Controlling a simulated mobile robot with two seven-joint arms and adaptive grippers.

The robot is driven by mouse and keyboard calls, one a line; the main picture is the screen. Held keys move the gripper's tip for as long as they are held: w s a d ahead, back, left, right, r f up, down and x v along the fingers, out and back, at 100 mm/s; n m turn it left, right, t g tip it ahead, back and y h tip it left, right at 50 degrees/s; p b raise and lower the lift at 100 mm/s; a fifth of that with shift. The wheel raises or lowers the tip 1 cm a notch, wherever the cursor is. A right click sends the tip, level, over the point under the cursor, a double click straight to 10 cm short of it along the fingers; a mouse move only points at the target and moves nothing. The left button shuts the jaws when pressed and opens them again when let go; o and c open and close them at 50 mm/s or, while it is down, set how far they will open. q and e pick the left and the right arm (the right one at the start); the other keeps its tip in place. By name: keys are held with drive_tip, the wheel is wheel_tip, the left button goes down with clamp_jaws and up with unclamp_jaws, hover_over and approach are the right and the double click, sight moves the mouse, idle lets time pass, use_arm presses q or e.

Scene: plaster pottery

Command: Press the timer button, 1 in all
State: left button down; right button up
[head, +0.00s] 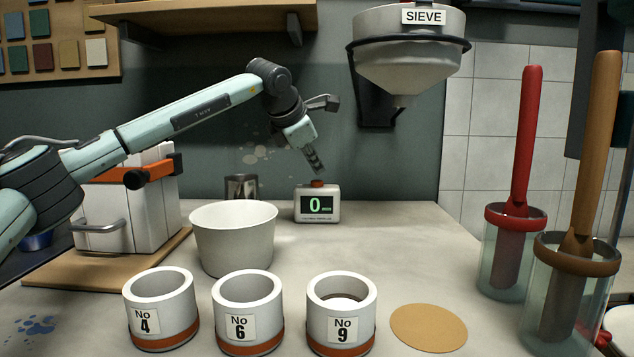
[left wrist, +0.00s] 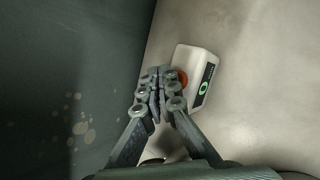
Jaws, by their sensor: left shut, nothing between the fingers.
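The timer (head: 318,204) is a small white box at the back of the worktop, with a green 0 on its dark display. Its orange-red button (head: 317,183) is on top. My left gripper (head: 317,168) is shut and empty, pointing down just above the button, with a small gap in the head view. In the left wrist view the timer (left wrist: 195,78) lies beyond the shut fingertips (left wrist: 158,75), which partly cover the button (left wrist: 182,79). My right gripper is in neither view.
A white bowl (head: 234,238) and three numbered pots, such as No 6 (head: 248,316), stand in front of the timer. A sieve hopper (head: 408,50) hangs at upper right. Jars with red (head: 507,250) and brown tools stand at right. The worktop right of the timer is clear.

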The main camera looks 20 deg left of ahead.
use_arm(q)
drive_tip(key=shift+f, duration=0.1)
idle(0.7)
drive_tip(key=shift+f+b, duration=0.35)
drive_tip(key=shift+f+b, duration=0.3)
drive_tip(key=shift+f, duration=0.2)
idle(0.6)
drive_tip(key=shift+r, duration=0.1)
drive_tip(key=shift+r+p, duration=0.65)
drive_tip(key=shift+r, duration=0.15)
